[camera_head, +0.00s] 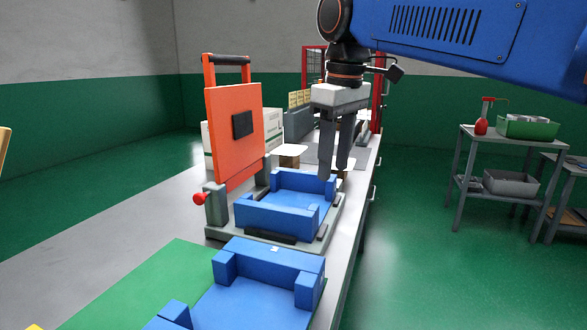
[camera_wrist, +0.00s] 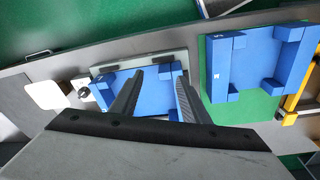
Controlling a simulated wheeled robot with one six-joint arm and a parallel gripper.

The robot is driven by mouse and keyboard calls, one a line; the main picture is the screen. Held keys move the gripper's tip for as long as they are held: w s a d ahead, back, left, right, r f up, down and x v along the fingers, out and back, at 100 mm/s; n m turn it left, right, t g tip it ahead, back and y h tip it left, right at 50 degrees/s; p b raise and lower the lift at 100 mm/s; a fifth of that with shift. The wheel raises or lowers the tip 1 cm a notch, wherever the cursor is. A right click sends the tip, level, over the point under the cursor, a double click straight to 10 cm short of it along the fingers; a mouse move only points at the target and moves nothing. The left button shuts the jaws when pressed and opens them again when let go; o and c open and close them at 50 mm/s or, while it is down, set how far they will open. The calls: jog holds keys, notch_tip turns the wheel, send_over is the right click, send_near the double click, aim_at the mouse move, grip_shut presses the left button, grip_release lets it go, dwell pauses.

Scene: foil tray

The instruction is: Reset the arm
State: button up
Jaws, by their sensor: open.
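My gripper (camera_head: 334,160) hangs pointing down from my blue arm, above the far right corner of a blue fixture (camera_head: 285,200) in the head view. Its two dark fingers are apart with nothing between them. In the wrist view my gripper (camera_wrist: 156,97) shows both fingers spread over the same blue fixture (camera_wrist: 154,95), which sits on a grey base plate (camera_head: 222,234). Whether the fingertips touch the fixture cannot be told. No foil tray is clearly visible.
An upright orange panel (camera_head: 222,130) with a black handle stands left of the fixture. A second blue fixture (camera_head: 270,256) lies on a green mat (camera_head: 125,288) nearer me; it also shows in the wrist view (camera_wrist: 245,65). A side table with a green bin (camera_head: 528,127) stands right, across open floor.

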jog(key=s+d+f+m+t, duration=0.1)
jog(key=s+d+f+m, duration=0.2)
jog(key=s+d+f, duration=0.3)
jog(key=s+d+f+m+t, duration=0.1)
jog(key=s+d+f+m, duration=0.2)
jog(key=f, duration=1.1)
jog(key=s+d+f+m+t, duration=0.1)
jog(key=s+d+f+m, duration=0.3)
jog(key=s+d+f, duration=0.5)
jog(key=d, duration=0.3)
jog(key=shift+d+f+t+h, duration=0.15)
jog(key=shift+f+t+h, duration=0.15)
jog(key=shift+f, duration=0.1)
